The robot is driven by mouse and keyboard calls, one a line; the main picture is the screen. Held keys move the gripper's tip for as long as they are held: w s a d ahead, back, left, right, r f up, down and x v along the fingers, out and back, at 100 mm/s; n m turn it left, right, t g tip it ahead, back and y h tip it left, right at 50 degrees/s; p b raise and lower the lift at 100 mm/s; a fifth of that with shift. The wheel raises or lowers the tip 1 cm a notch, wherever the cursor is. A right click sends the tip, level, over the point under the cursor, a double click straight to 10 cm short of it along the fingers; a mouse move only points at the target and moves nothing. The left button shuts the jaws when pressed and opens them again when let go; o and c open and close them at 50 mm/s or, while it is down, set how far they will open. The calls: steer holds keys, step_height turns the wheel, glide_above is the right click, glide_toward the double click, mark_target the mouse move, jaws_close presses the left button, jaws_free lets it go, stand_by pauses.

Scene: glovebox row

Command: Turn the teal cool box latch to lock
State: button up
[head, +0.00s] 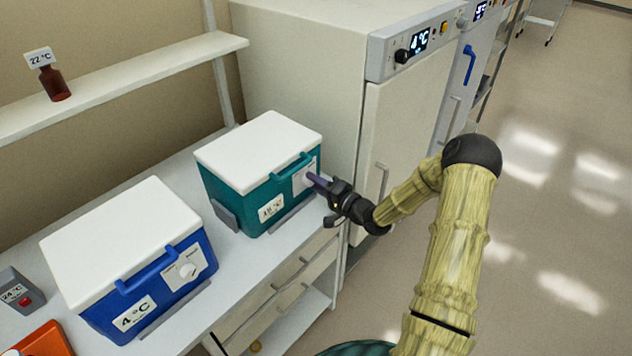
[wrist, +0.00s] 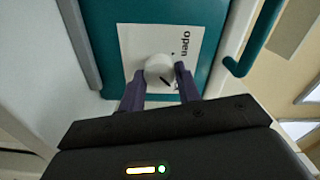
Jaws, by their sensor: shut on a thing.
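The teal cool box (head: 228,206) with a white lid stands on the bench, and a label on its front seems to read 18 °C. Its latch is a round white knob (wrist: 160,69) with a dark pointer line, on a white plate (wrist: 196,37) marked "open". The word "lock" does not show in the wrist view. My gripper (head: 312,180) reaches the box front from the right. In the wrist view its two purple fingers (wrist: 160,82) are shut on the knob, one on each side. In the head view the fingers hide most of the knob.
A blue cool box (head: 100,285) marked 4 °C stands to the left on the same bench (head: 190,318). A fridge (head: 400,130) stands right behind the teal box. A teal handle (wrist: 254,45) shows beside the latch plate.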

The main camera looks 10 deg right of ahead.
steer(key=shift+f, duration=0.1)
stand_by(0.3)
steer(key=o, duration=1)
steer(key=b+v, duration=0.3)
steer(key=v, duration=1.4)
steer(key=shift+s+d, duration=0.1)
steer(key=shift+s, duration=0.1)
